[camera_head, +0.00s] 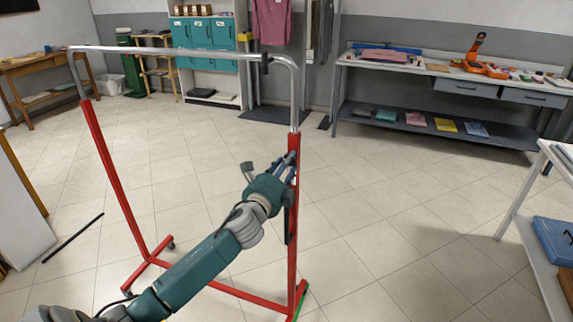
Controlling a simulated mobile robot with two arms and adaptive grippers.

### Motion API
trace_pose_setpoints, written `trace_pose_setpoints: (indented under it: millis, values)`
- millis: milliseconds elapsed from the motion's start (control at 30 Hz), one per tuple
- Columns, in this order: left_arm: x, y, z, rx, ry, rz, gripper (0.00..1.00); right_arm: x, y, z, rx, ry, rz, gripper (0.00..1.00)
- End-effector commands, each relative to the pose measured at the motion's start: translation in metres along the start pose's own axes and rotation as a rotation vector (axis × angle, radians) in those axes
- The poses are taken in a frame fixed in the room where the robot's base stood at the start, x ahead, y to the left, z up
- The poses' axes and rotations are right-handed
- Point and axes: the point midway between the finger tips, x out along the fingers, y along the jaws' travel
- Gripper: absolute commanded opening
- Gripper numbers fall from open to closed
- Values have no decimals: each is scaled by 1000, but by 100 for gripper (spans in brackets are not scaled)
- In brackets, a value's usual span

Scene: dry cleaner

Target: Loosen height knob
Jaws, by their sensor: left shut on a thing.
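A garment rack stands in front of me, with red posts (112,170) and a silver upper frame (170,51). My left arm reaches from the lower left to the rack's right post (293,225). My left gripper (288,168) is at the upper part of that red post, just below the silver tube (295,100). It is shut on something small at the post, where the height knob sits. The knob itself is hidden by the fingers. My right gripper is not in view.
A grey workbench (440,68) with tools stands at the back right. A white table (545,225) is at the right edge. A dark bar (73,238) lies on the floor at left. The tiled floor right of the rack is clear.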

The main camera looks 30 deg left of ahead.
Motion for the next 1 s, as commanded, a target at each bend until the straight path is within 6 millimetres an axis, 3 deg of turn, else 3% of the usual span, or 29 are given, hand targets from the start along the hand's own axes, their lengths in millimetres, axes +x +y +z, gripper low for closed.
trace_pose_setpoints:
  millis: [433,1000]
  values:
    - [0,1,0,-310,-1,3,6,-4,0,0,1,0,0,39]
    - [0,1,-1,-398,1,3,6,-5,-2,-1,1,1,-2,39]
